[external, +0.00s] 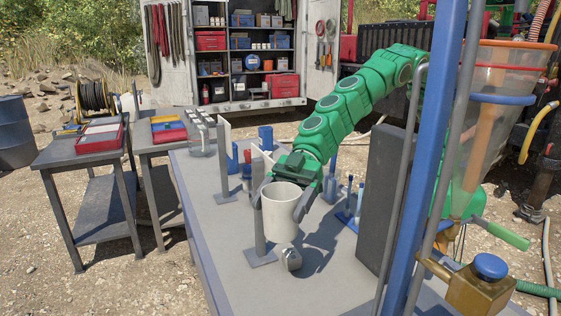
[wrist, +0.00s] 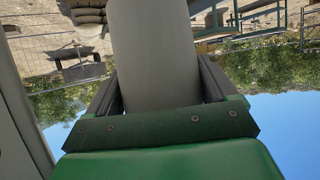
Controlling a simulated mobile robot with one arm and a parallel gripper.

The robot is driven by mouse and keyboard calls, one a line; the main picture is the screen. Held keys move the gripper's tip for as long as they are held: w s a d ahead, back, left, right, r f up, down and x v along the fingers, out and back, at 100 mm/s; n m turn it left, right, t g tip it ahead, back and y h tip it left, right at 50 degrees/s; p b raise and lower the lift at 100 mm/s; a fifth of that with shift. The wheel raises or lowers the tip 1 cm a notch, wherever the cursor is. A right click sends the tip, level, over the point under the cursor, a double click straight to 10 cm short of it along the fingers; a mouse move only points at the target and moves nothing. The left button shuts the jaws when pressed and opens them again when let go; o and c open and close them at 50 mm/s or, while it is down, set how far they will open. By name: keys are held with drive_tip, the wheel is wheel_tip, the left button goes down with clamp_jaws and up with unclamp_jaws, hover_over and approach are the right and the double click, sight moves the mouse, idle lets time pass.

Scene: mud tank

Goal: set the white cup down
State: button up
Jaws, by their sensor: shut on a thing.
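The white cup (external: 281,212) is held upright in my gripper (external: 283,203) in the external view. One dark finger shows on each side of it. The cup appears to be above the grey table (external: 225,262), with a shadow on the tabletop to its right. I cannot tell exactly how large the gap is. In the wrist view, the cup (wrist: 152,55) fills the middle between the two dark fingers of my gripper (wrist: 160,88). The cup's inside is mostly hidden.
A post on a flat base (external: 261,257) stands close to the cup's left. A small metal piece (external: 291,259) lies just below it. Blue stands (external: 347,212) are to the right, beside a dark upright panel (external: 385,200). The table's front left is clear.

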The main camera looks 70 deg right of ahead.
wheel_tip(320, 180, down, 20)
drive_tip(key=shift+r, duration=0.2)
idle(0.4)
drive_tip(key=shift+f, duration=0.15)
drive_tip(key=o, duration=0.8)
drive_tip(key=shift+r, duration=0.2)
drive_tip(key=shift+v, duration=6)
